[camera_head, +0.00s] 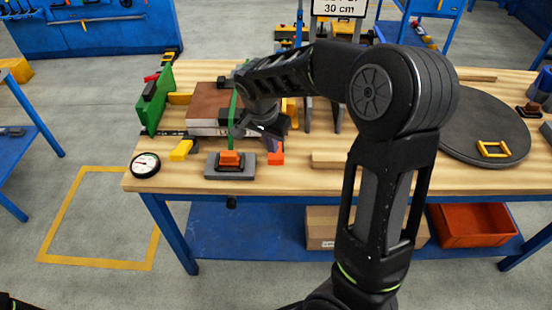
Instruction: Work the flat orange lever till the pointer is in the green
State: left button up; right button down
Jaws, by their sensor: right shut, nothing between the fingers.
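A round dial (145,164) with a black rim and white face stands at the table's front left corner; its pointer and coloured zones are too small to read surely. An orange piece (230,158) sits on a dark block on a grey plate (212,173) near the front edge. A second orange-red piece (276,157) lies just right of it, partly hidden; I cannot tell which is the flat lever. My right gripper (262,132) is shut and empty, above and behind these pieces. Its fingertips are hard to make out, and contact cannot be told.
A layered brown and white panel (208,108) lies behind, beside a green upright (154,103). A yellow block (182,150) is right of the dial. A dark round disc (470,140) carries a yellow frame (493,149). My right arm hides the table's middle.

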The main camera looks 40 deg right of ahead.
aim_at(273, 159)
jog(key=shift+b+x, duration=0.65)
jog(key=shift+x, duration=1.1)
notch_tip(273, 159, down, 4)
jog(key=b, duration=0.4)
jog(key=shift+f, duration=0.1)
jog(key=shift+s+a+r, duration=0.2)
jog(key=shift+s+a, duration=0.05)
jog(key=shift+a, duration=0.25)
jog(key=shift+s+a+r, duration=0.25)
jog(key=shift+a, duration=0.3)
jog(key=shift+s+a+r, duration=0.2)
jog(key=shift+a, duration=0.2)
